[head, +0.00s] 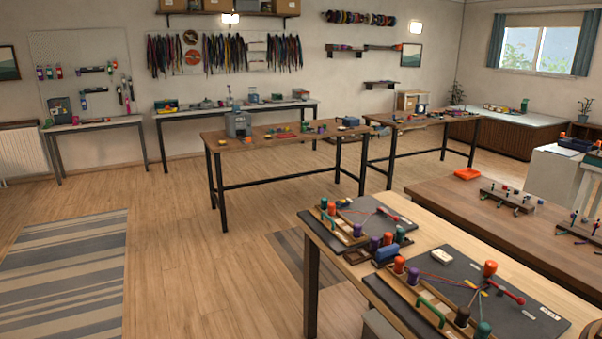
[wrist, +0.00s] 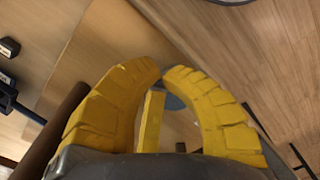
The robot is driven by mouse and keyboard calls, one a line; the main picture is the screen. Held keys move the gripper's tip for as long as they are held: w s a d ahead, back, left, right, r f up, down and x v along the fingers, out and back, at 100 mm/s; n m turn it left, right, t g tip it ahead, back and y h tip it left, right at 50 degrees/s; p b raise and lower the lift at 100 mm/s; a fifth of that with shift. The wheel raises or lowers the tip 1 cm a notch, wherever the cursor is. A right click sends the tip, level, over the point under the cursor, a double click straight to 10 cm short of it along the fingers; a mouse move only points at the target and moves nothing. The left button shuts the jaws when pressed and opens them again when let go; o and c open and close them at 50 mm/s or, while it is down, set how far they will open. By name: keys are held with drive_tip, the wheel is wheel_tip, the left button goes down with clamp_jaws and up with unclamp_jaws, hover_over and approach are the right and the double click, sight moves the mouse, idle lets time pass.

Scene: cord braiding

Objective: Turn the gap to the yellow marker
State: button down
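My gripper (wrist: 162,68) shows only in the wrist view. Its yellow, segmented fingers arch inward and their tips come almost together, with nothing visibly held at them. A thin yellow bar (wrist: 152,122) stands between the fingers; it may be part of my gripper. The head view shows a dark braiding board (head: 500,310) with coloured pegs and cords on the nearest table, and a similar board (head: 375,215) behind it. I cannot make out the gap or a yellow marker. A dark, partly hidden round thing (wrist: 174,102) lies beyond the fingers in the wrist view.
The near wooden table (head: 430,228) carries the boards, and a brown table (head: 470,215) with peg racks (head: 511,198) adjoins it at right. A workbench (head: 285,148) stands mid-room. Open floor (head: 190,240) and a striped rug (head: 70,280) lie at left.

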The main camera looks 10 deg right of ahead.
drive_tip(key=shift+s+d+f, duration=0.1)
drive_tip(key=shift+s+d, duration=0.1)
drive_tip(key=shift+d, duration=0.05)
idle(0.4)
drive_tip(key=shift+s+d+r+p, duration=0.1)
drive_tip(key=shift+s+r+p, duration=0.05)
drive_tip(key=shift+r+p, duration=0.4)
wheel_tip(320, 180, up, 5)
drive_tip(key=p, duration=0.3)
drive_tip(key=shift+r, duration=0.2)
